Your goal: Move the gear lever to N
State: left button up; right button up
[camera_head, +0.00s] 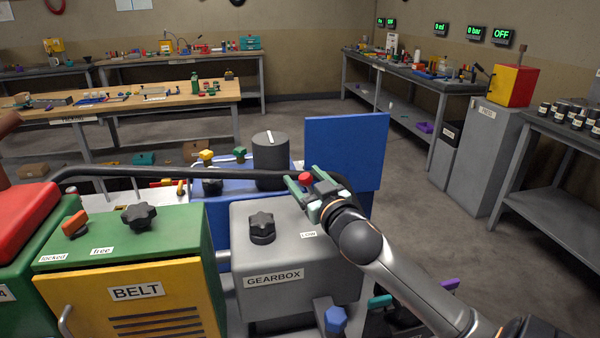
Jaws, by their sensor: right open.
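The grey gearbox (312,264) stands in the middle, with a "GEARBOX" label on its front and a "LOW" label on its top. A red knob (305,178) shows at the far right of its top, seemingly the gear lever's end. Its shaft is hidden behind my right gripper (312,192), and I see no N mark. The right gripper, with green fingers, is open at the red knob. I cannot tell whether it touches it. My left gripper is not in view.
A black star knob (262,228) sits on the gearbox top. A blue knob (335,319) sticks out at its front. A green and yellow belt housing (150,285) stands to the left. A blue panel (346,150) rises behind my right gripper. Open floor lies to the right.

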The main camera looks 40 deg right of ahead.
jog(key=shift+x, duration=1.4)
grip_shut()
dwell(0.5)
